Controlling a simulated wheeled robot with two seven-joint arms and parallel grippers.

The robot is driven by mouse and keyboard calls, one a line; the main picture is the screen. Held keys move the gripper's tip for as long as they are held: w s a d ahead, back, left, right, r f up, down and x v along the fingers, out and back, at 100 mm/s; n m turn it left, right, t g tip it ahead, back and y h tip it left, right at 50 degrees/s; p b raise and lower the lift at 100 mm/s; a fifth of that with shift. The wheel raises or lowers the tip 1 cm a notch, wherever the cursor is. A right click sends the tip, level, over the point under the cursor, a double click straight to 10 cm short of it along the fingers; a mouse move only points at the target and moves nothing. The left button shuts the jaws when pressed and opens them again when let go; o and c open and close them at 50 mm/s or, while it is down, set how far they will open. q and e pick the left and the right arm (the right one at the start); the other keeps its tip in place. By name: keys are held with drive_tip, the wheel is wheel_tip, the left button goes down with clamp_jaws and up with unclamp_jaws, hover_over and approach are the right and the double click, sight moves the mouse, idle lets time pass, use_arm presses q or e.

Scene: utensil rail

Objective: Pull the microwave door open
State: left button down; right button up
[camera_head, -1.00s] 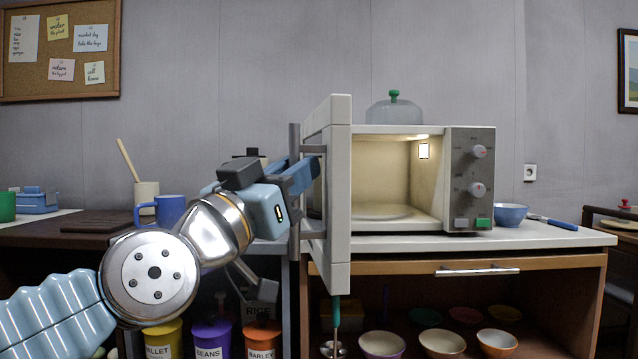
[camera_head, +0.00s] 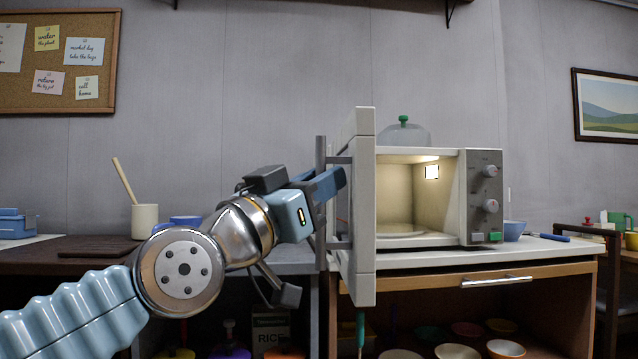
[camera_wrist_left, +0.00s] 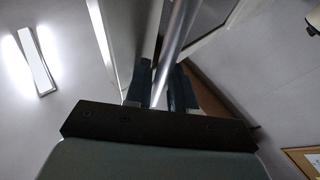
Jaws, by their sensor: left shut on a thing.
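The white microwave (camera_head: 465,195) stands on the counter with its lit inside showing. Its door (camera_head: 363,200) stands wide open, swung out toward me and seen nearly edge-on. The grey upright bar handle (camera_head: 321,230) is on the door's left side. My left gripper (camera_head: 332,184) is shut on the handle, with its blue fingers at the bar's upper half. In the left wrist view the bar (camera_wrist_left: 175,50) runs between the two dark fingers. The fingers partly hide the handle. My right gripper is not in view.
A glass dome with a green knob (camera_head: 404,133) sits on the microwave. A beige crock (camera_head: 145,220) and blue mug stand at left. A drawer with a bar handle (camera_head: 497,282) and several bowls are below.

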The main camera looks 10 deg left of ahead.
use_arm(q)
drive_tip(key=c, duration=1.2)
unclamp_jaws()
drive_tip(key=shift+w+a+r, duration=0.15)
drive_tip(key=shift+w+a, duration=0.1)
drive_tip(key=shift+a, duration=0.1)
drive_tip(key=shift+c, duration=0.2)
drive_tip(key=shift+d, duration=0.1)
drive_tip(key=b+v, duration=0.3)
drive_tip(key=v, duration=1.1)
drive_tip(key=shift+d, duration=0.2)
